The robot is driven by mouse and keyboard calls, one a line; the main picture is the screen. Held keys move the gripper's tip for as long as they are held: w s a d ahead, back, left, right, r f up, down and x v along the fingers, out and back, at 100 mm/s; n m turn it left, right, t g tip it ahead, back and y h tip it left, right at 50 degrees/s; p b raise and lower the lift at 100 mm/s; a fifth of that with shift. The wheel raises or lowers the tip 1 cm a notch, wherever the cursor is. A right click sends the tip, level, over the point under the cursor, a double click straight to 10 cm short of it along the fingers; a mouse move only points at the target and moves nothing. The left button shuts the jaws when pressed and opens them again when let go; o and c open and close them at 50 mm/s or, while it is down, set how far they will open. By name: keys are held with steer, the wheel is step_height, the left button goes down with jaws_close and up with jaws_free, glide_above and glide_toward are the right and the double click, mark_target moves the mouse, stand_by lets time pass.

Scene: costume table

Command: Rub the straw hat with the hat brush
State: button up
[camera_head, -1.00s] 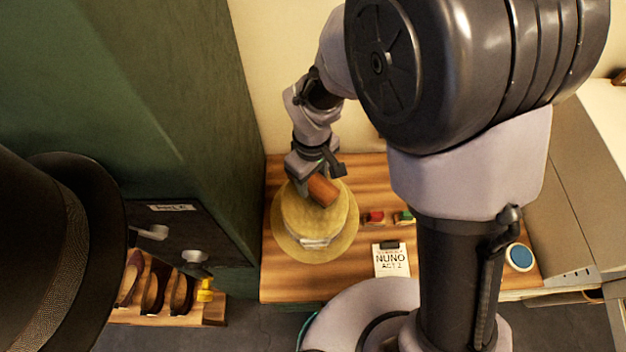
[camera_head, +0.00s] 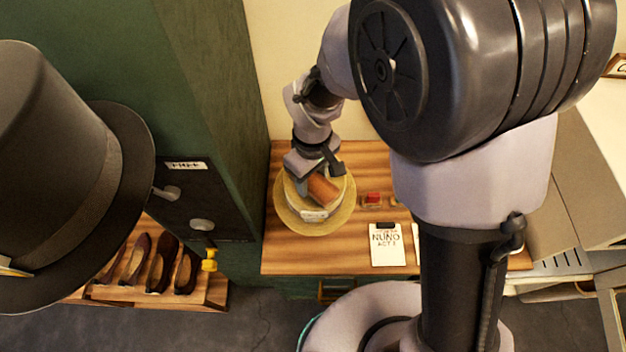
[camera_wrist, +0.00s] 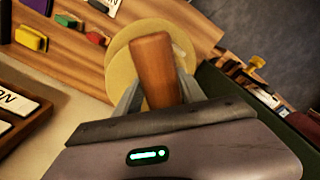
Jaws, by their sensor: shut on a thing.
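The straw hat (camera_head: 346,212), pale yellow with a light band, lies on the wooden table at its left side. It also shows in the wrist view (camera_wrist: 120,66), partly hidden behind the brush. My gripper (camera_head: 308,186) is over the hat, shut on the brown wooden hat brush (camera_head: 323,190). In the wrist view the brush (camera_wrist: 154,70) sits between the two fingers of my gripper (camera_wrist: 155,95). The brush overlaps the hat's crown in both views. Its underside is hidden, so I cannot tell whether it touches the straw.
A clipboard (camera_head: 386,246) lies right of the hat, with a red block (camera_head: 373,198) behind it. A large dark top hat (camera_head: 60,160) is at the left, near a green cabinet wall (camera_head: 215,100). Shoes (camera_head: 160,262) stand on a low wooden rack.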

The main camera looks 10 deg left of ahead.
mark_target(313, 178)
steer(key=shift+w+r+p, duration=0.25)
steer(key=shift+r+p, duration=0.35)
steer(key=shift+r, duration=0.25)
steer(key=shift+s+r+p, duration=0.15)
steer(key=shift+r+p, duration=1.3)
steer(key=shift+r, duration=0.5)
